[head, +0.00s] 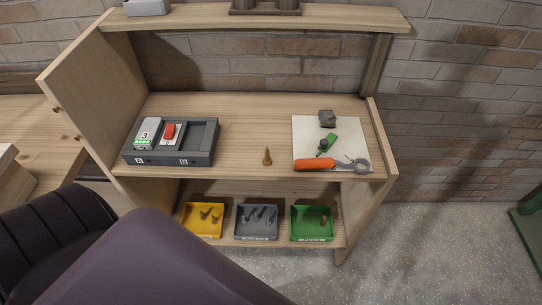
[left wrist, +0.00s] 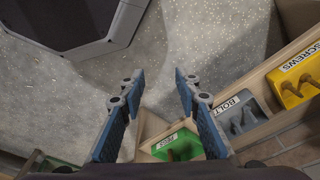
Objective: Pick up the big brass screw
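A big brass screw (head: 267,157) stands upright by itself on the upper wooden shelf (head: 240,150), near its front edge and between the charger tray and the white sheet. My left gripper (left wrist: 158,88) shows in the left wrist view with its two blue-grey fingers apart and nothing between them. It is over the floor in front of the lower bins. The brass screw is not in the left wrist view. In the head view a dark arm of mine covers the lower left, and no gripper shows there. My right gripper is not seen.
A grey charger tray (head: 200,160) is left of the screw. Right of it, a white sheet (head: 305,135) bears an orange-handled tool (head: 315,164). Below are yellow (head: 190,222), grey (head: 256,236) and green (head: 300,228) bins. A side panel (head: 75,85) bounds the left.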

